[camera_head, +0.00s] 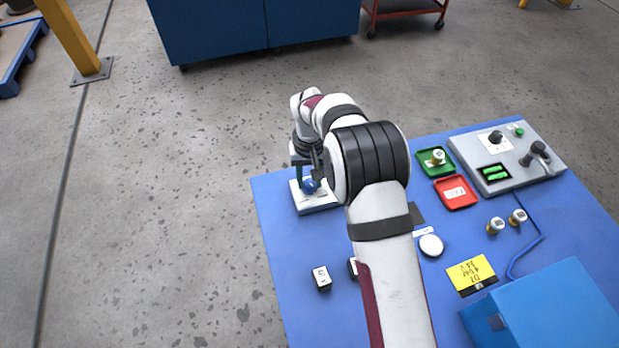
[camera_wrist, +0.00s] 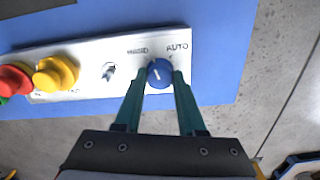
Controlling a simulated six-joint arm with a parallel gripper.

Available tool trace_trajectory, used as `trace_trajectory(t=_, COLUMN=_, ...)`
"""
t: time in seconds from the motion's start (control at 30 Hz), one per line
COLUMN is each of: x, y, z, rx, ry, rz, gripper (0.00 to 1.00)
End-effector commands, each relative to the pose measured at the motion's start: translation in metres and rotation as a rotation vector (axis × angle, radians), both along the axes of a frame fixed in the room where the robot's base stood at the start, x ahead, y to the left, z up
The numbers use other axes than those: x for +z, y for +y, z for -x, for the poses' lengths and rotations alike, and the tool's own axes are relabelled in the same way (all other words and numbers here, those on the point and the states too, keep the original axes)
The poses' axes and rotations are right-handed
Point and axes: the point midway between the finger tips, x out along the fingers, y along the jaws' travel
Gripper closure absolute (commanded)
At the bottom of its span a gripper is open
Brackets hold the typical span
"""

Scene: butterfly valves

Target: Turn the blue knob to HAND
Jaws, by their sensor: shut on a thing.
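The blue knob (camera_wrist: 160,72) is at the right end of a white panel (camera_wrist: 110,85) in the wrist view, with a short pale mark on its top. Dark print reading AUTO (camera_wrist: 177,47) is above its right side, and a HAND label (camera_wrist: 137,50) is above its left. My gripper (camera_wrist: 161,77) has its green fingers on either side of the knob, shut on it. In the head view the knob (camera_head: 309,186) shows blue on the small white panel (camera_head: 318,207), below my gripper (camera_head: 308,173). The exact angle of the mark is hard to read.
The blue mat (camera_head: 276,222) also holds green (camera_head: 425,157) and red (camera_head: 455,205) trays, a grey control box (camera_head: 505,180) and a blue box (camera_head: 550,310).

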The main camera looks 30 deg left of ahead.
Motion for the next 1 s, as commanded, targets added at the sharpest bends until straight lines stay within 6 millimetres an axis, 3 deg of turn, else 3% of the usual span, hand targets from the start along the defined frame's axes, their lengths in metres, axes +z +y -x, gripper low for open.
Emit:
trace_trajectory(t=0.5, x=0.0003, y=0.0006, z=-0.0009, rx=0.337, ry=-0.004, rz=-0.002, gripper=1.00)
trace_trajectory(t=1.0, x=0.0004, y=0.0008, z=-0.0010, rx=0.413, ry=-0.004, rz=-0.002, gripper=1.00)
